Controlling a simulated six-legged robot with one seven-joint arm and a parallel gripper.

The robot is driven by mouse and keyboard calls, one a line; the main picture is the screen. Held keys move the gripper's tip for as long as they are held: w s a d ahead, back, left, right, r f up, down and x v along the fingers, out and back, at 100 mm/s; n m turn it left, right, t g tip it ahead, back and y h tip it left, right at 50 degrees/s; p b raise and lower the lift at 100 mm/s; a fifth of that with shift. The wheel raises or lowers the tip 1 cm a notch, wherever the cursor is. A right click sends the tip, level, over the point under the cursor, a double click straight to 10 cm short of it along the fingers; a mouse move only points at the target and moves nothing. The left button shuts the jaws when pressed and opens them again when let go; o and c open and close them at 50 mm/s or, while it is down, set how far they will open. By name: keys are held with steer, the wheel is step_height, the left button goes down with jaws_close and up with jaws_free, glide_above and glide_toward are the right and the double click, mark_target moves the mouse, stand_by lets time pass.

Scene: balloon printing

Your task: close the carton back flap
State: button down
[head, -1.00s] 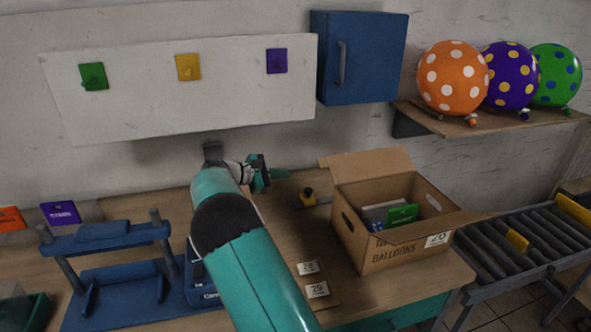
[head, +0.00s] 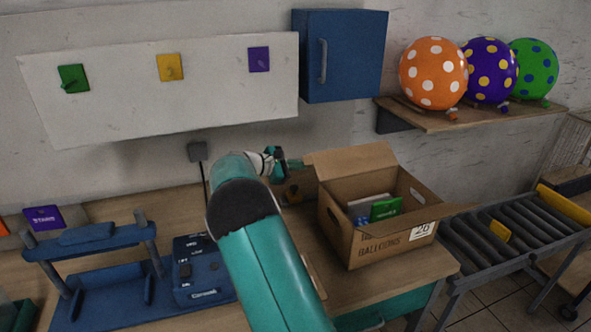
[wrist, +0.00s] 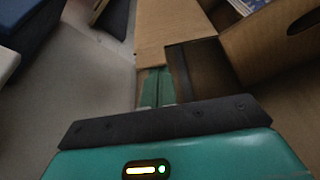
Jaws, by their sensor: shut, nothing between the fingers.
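The open cardboard carton (head: 375,243) stands on the table, printed "BALLOONS". Its back flap (head: 352,161) is raised and leans outward at the rear. My gripper (head: 300,164) is at the left end of this flap, its fingers pointing right. In the wrist view, my gripper (wrist: 156,88) has its green fingers together and empty, close to the tan flap (wrist: 172,28). I cannot tell whether they touch it. The carton wall with a dark hand hole (wrist: 280,35) is at the right. My arm hides part of the table.
Inside the carton lie a green packet (head: 386,208) and a pale item. A flap (head: 452,208) sticks out on the carton's right. A roller conveyor (head: 510,245) is at the right, a blue stand (head: 100,282) at the left. A balloon shelf (head: 470,116) hangs above.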

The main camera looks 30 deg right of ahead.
stand_by(0.3)
steer(key=shift+r, duration=0.1)
steer(key=shift+s+a+r+m+t+h, duration=0.15)
steer(key=shift+s+r+m+t, duration=0.1)
steer(key=shift+r+m, duration=0.25)
steer(key=shift+s+a+r+m+t+h, duration=0.1)
steer(key=shift+s+r+m+t+h, duration=0.15)
steer(key=shift+m, duration=0.35)
steer(key=s+a+r+m+t+h, duration=0.15)
steer(key=s+m+h, duration=0.35)
steer(key=s+m, duration=0.65)
steer(key=shift+s+a+f+m+g+h, duration=0.2)
steer(key=shift+f+m+g, duration=0.7)
steer(key=shift+m, duration=1.8)
steer(key=shift+s+a+f+m+g+h, duration=0.25)
steer(key=shift+f+m+g, duration=0.65)
steer(key=shift+m, duration=1.85)
steer(key=shift+s+a+f+m+g+h, duration=0.2)
steer(key=shift+f+m+g, duration=0.7)
steer(key=shift+m, duration=1.8)
steer(key=shift+s, duration=0.1)
